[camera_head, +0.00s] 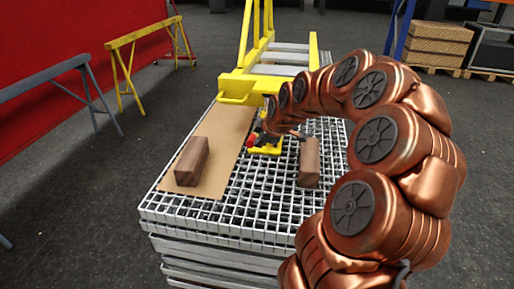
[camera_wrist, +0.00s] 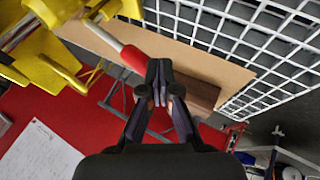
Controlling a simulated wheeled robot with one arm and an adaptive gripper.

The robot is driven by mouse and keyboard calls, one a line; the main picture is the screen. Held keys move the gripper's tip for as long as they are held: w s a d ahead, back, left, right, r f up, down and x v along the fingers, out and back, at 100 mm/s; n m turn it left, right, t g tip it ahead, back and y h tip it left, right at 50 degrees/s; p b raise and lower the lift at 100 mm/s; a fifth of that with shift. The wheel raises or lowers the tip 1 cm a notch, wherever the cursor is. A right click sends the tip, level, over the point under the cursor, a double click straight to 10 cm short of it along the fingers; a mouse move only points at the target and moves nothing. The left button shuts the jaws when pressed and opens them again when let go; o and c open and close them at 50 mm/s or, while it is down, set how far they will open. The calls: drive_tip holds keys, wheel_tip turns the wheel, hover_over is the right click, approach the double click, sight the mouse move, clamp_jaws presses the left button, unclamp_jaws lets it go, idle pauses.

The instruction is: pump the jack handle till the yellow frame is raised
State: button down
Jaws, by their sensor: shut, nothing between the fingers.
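The yellow frame (camera_head: 245,90) extends over the far end of the grating stack in the head view. The yellow jack (camera_head: 265,149) sits on the grating below it, partly hidden by my arm. The jack handle's red grip (camera_head: 251,140) points left; in the wrist view the red grip (camera_wrist: 134,58) ends a pale metal rod running up left to yellow parts. My gripper (camera_wrist: 158,66) is shut and empty, its fingertips close beside the grip's end. I cannot tell whether they touch it. In the head view my gripper (camera_head: 264,135) is small and partly hidden.
Wooden blocks stand on the left (camera_head: 192,161) and right (camera_head: 309,162) of the grating stack (camera_head: 235,215). A cardboard sheet (camera_head: 225,135) lies under the left one. Yellow (camera_head: 145,37) and grey (camera_head: 50,76) trestles stand left. Open floor (camera_head: 120,190) lies left of the stack.

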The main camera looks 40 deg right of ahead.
drive_tip(key=v, duration=0.7)
drive_tip(key=shift+r+p, duration=0.25)
drive_tip(key=shift+p, duration=0.05)
drive_tip(key=shift+w, duration=0.1)
idle(0.5)
drive_tip(key=s+a+f+m+g+y, duration=0.15)
drive_tip(key=s+a, duration=0.25)
drive_tip(key=a, duration=0.4)
drive_tip(key=s+a+f+m+g, duration=0.15)
drive_tip(key=s+a, duration=0.25)
drive_tip(key=a, duration=0.5)
drive_tip(key=s+a+f+m+g, duration=0.3)
drive_tip(key=s+a+g, duration=0.15)
drive_tip(key=s, duration=0.65)
drive_tip(key=s+a+f+m+g, duration=0.25)
drive_tip(key=s+a+m, duration=0.2)
drive_tip(key=s, duration=0.55)
wheel_tip(320, 180, up, 27)
drive_tip(key=t+p, duration=0.1)
drive_tip(key=p, duration=2.4)
drive_tip(key=shift+s+a+n+h, duration=0.35)
drive_tip(key=shift+s, duration=0.1)
